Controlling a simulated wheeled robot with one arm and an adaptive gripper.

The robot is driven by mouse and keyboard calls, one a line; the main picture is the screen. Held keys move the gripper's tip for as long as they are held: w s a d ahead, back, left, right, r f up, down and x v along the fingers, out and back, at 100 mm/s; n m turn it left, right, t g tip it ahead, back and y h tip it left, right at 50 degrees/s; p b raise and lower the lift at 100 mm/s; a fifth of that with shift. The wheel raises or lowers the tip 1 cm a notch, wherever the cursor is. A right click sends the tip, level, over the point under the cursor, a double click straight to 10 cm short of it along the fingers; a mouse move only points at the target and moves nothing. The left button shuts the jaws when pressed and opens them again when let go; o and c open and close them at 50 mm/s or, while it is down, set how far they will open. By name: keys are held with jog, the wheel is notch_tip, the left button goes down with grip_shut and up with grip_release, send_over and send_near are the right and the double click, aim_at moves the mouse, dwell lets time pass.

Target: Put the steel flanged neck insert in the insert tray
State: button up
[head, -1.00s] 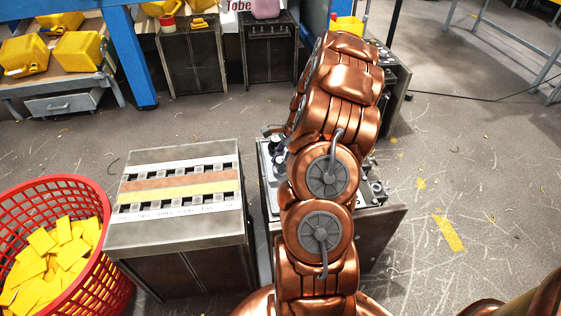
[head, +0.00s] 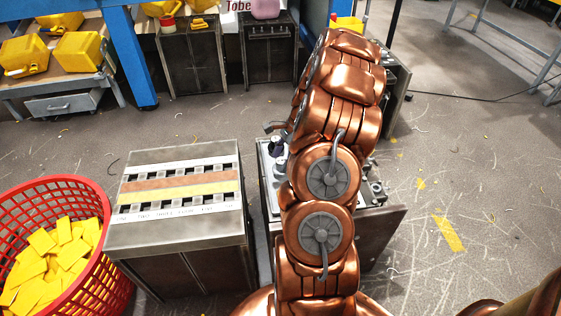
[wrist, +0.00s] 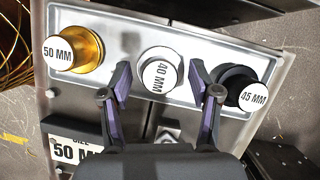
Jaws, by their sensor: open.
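The steel flanged neck insert (wrist: 154,56), its white top marked 40 MM, stands in the middle of the insert tray (wrist: 205,40), a pale metal tray with a raised rim. A brass insert (wrist: 88,48) marked 50 MM is on its left and a black insert (wrist: 236,80) marked 45 MM on its right. My gripper (wrist: 160,78) is open, with one fingertip either side of the steel insert's near side. In the head view my arm hides most of the tray.
A label plate (wrist: 76,147) reading 50 MM lies below the tray. A metal cabinet with a slotted, striped top (head: 180,185) stands left of my arm. A red basket (head: 118,275) of yellow pieces is farther left. Scratched floor on the right (head: 480,190) is mostly clear.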

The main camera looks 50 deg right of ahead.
jog(key=p+v, duration=0.1)
jog(key=v, duration=1)
jog(key=s+a+r+n+g, duration=0.15)
jog(key=a+n, duration=0.25)
jog(key=a, duration=0.4)
jog(key=a+r+n, duration=0.3)
jog(key=a, duration=0.5)
jog(key=s+a+r+n+g, duration=0.15)
jog(key=a+n, duration=0.25)
jog(key=a, duration=0.5)
jog(key=s+a+n+h, duration=0.2)
jog(key=s+a+n, duration=0.3)
jog(key=s, duration=0.4)
jog(key=s+a+n+g+h, duration=0.1)
jog(key=s+a+n+h, duration=0.1)
jog(key=s+a+n, duration=0.4)
jog(key=s+r, duration=0.1)
jog(key=s, duration=0.1)
jog(key=shift+s+a, duration=0.25)
jog(key=shift+s, duration=0.15)
notch_tip(320, 180, up, 25)
jog(key=s+p, duration=0.1)
jog(key=p, duration=2.2)
jog(key=shift+s+f+t+p, duration=0.15)
jog(key=shift+s+t+p, duration=0.05)
jog(key=shift+t+p, duration=0.1)
